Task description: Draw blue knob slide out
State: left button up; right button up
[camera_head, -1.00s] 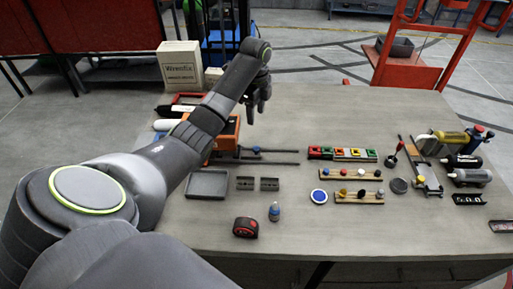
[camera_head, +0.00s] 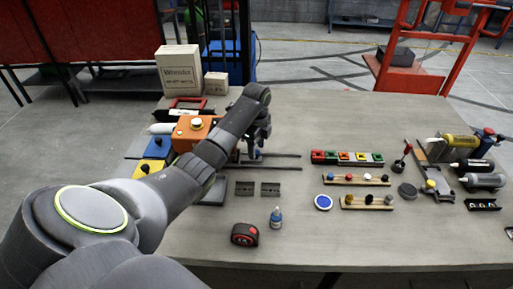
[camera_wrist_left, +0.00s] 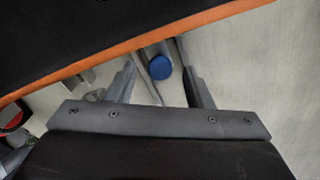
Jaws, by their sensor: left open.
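The blue knob (camera_wrist_left: 160,67) shows in the left wrist view as a round blue cap between my finger tips, beside the orange edge of a box. In the head view the blue knob (camera_head: 257,154) is partly hidden below my left gripper (camera_head: 262,137), at the dark slide rails (camera_head: 284,168) that run right from the orange box (camera_head: 190,133). My left gripper also shows in the left wrist view (camera_wrist_left: 158,75), with its two fingers apart on either side of the knob. I cannot tell whether they touch it. My right gripper is not in view.
A grey tray (camera_head: 214,192) lies partly under my left arm. Two small dark blocks (camera_head: 245,188), a tape measure (camera_head: 245,234) and a small bottle (camera_head: 276,217) are in front. A row of coloured blocks (camera_head: 347,157) lies right of the rails.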

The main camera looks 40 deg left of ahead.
pick_arm(q)
jog(key=shift+f, duration=0.55)
jog(key=shift+c, duration=0.2)
grip_shut()
jog(key=w+d+b, duration=0.1)
jog(key=w+d, duration=0.1)
jog(key=d, duration=0.2)
jog(key=w+d+b, duration=0.1)
jog(key=w+d, duration=0.2)
jog(key=d, duration=0.1)
jog(key=w+d+b, duration=0.1)
jog(key=w+d, duration=0.1)
jog(key=d, duration=0.2)
jog(key=shift+w+d, duration=0.1)
jog(key=shift+w, duration=0.15)
jog(key=shift+r, duration=0.1)
jog(key=shift+c, duration=1.3)
grip_release()
jog(key=shift+d, duration=0.1)
jog(key=o, duration=0.3)
jog(key=shift+w+d, duration=0.1)
